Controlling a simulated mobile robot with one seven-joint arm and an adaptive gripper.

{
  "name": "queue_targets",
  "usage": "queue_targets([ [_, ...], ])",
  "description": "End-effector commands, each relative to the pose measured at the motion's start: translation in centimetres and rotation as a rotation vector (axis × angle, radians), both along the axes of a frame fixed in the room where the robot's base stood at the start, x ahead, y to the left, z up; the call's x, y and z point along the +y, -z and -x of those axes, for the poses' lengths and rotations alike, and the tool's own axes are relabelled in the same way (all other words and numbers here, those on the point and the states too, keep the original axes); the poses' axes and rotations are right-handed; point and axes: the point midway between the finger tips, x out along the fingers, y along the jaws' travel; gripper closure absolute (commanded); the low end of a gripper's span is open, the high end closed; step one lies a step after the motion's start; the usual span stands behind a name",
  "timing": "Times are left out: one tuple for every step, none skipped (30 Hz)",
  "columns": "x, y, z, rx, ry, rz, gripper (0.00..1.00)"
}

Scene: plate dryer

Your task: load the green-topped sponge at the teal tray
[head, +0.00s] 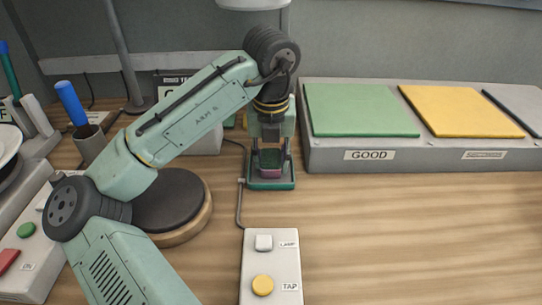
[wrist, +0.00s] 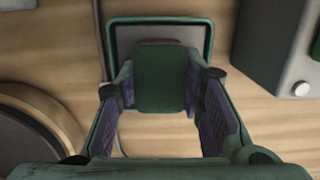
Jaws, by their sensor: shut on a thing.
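My gripper (head: 270,158) points down over the small teal tray (head: 271,185), with its fingers shut on the sides of the green-topped sponge (head: 271,160). In the head view the sponge has a green upper part and a pink lower part, and sits low over the tray. In the wrist view the sponge (wrist: 160,78) lies between the purple-padded fingers and overlaps the near part of the teal-rimmed tray (wrist: 205,38). I cannot tell whether the sponge touches the tray floor.
A grey box labelled GOOD (head: 330,155) with green and yellow pads stands at the right. A white switch box (head: 271,262) with a yellow button stands in front. A dark round disc (head: 170,205) on a wooden base is at the left. The table at front right is clear.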

Motion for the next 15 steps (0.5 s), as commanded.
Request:
queue_targets([
  [0.0,0.2,0.0,0.004,0.001,-0.001,0.87],
  [0.0,0.2,0.0,0.004,0.001,-0.001,0.87],
  [0.0,0.2,0.0,0.004,0.001,-0.001,0.87],
  [0.0,0.2,0.0,0.004,0.001,-0.001,0.87],
  [0.0,0.2,0.0,0.004,0.001,-0.001,0.87],
  [0.0,0.2,0.0,0.004,0.001,-0.001,0.87],
  [0.0,0.2,0.0,0.004,0.001,-0.001,0.87],
  [0.0,0.2,0.1,0.004,0.001,-0.001,0.87],
  [0.0,0.1,0.0,0.004,0.001,-0.001,0.87],
  [0.0,0.0,0.1,0.004,0.001,-0.001,0.87],
  [0.0,-0.2,0.1,0.004,0.001,-0.001,0.87],
  [0.0,-0.4,0.0,0.004,0.001,-0.001,0.87],
  [0.0,-0.6,0.0,0.003,0.001,0.0,0.87],
  [0.0,-0.9,0.0,0.003,0.001,0.0,0.87],
  [0.0,-1.3,0.0,0.002,0.001,0.0,0.87],
])
